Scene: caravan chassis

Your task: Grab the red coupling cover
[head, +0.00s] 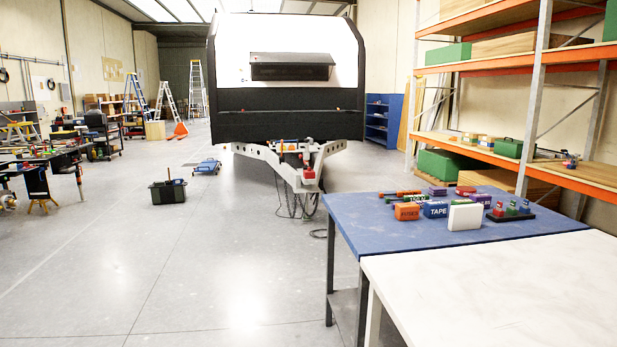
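The caravan chassis stands in the middle distance, with its pale A-shaped drawbar (283,166) pointing towards me. A small red piece (309,174) sits at the front tip of the drawbar, over the coupling; it looks like the red coupling cover, but it is too small to make out details. Neither of my grippers is in view.
A blue table (360,222) with labelled boxes, including a blue TAPE box (435,209), and a white table (500,300) stand at the right, before orange shelving (540,165). A black toolbox (169,191) stands on the floor at left. Open floor (230,270) lies before the drawbar.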

